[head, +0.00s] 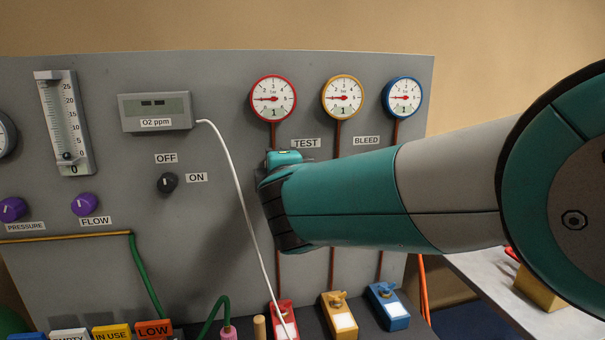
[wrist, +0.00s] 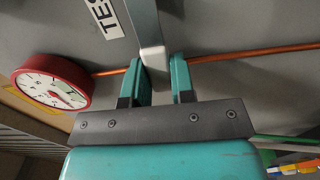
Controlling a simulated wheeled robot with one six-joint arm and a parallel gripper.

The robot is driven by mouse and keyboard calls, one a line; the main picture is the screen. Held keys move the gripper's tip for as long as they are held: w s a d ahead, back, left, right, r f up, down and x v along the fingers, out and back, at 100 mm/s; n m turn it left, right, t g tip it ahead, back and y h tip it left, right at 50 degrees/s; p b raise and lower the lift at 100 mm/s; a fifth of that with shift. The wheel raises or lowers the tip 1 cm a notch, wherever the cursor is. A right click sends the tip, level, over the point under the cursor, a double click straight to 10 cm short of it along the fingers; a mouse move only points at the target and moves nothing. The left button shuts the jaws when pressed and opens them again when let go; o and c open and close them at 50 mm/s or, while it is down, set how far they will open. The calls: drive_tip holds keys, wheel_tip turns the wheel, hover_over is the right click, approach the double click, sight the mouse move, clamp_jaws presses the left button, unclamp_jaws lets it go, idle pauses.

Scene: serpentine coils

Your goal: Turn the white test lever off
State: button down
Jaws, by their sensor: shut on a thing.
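The white test lever (wrist: 152,56) shows in the wrist view as a pale bar with a white end, running down from the top edge between my fingers. My gripper (wrist: 158,75) is shut on its end, with one teal finger on each side. The TEST label (wrist: 106,18) is just left of the lever. In the head view my arm covers the lever and most of my gripper, below the TEST label (head: 306,143) on the grey panel (head: 225,75). The lever's pivot is not in view.
A red-rimmed gauge (head: 273,98) sits above, and shows at left in the wrist view (wrist: 52,82). A copper pipe (wrist: 225,57) runs behind my fingers. A white cable (head: 230,165) hangs left of my arm. Red, yellow (head: 339,316) and blue (head: 388,306) blocks stand below.

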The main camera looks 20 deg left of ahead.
idle(0.4)
drive_tip(key=c, duration=1)
unclamp_jaws()
drive_tip(key=shift+o, duration=0.2)
drive_tip(key=b+v, duration=0.5)
drive_tip(key=v, duration=1.2)
drive_tip(key=shift+s+b, duration=0.15)
drive_tip(key=shift+b, duration=0.15)
drive_tip(key=shift+d, duration=0.2)
